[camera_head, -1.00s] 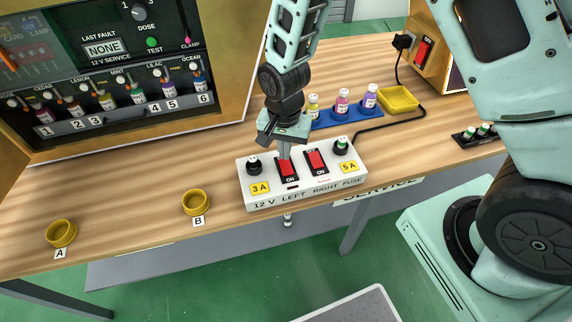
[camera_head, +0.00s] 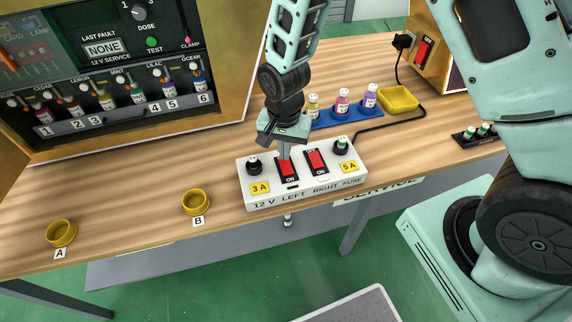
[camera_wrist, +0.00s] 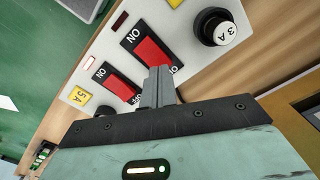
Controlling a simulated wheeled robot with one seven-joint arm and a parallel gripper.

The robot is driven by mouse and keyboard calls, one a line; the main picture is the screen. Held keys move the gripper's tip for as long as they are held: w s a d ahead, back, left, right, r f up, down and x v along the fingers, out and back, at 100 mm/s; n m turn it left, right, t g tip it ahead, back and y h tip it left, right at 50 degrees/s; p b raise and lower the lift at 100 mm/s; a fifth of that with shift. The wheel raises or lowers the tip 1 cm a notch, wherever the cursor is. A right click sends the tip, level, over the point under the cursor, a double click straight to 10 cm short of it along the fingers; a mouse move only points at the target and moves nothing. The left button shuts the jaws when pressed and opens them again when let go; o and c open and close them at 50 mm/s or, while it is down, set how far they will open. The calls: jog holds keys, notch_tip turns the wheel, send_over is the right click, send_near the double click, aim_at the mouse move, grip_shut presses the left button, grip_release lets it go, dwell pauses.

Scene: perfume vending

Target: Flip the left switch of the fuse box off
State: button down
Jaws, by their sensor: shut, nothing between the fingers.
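The white fuse box (camera_head: 304,186) lies on the wooden bench with two red rocker switches. The left switch (camera_head: 287,170) is beside the 3 A label, and its ON mark is at the near end. It also shows in the wrist view (camera_wrist: 151,48). The right switch (camera_head: 316,161) is beside the 5 A label. My gripper (camera_head: 284,155) is shut and empty, pointing down at the far end of the left switch. In the wrist view my fingertips (camera_wrist: 160,74) cover part of that OFF end. I cannot tell whether they touch the rocker.
Black fuse knobs (camera_head: 254,167) stand at both ends of the box. A blue rack (camera_head: 348,119) with bottles and a yellow tray (camera_head: 399,100) are behind it. Yellow cups (camera_head: 196,202) stand to the left. A black cable (camera_head: 392,130) runs behind the box.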

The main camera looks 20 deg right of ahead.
jog(key=shift+f+b, duration=0.55)
jog(key=shift+f, duration=0.35)
dwell(0.3)
notch_tip(320, 180, up, 7)
jog(key=p, duration=0.6)
dwell(0.6)
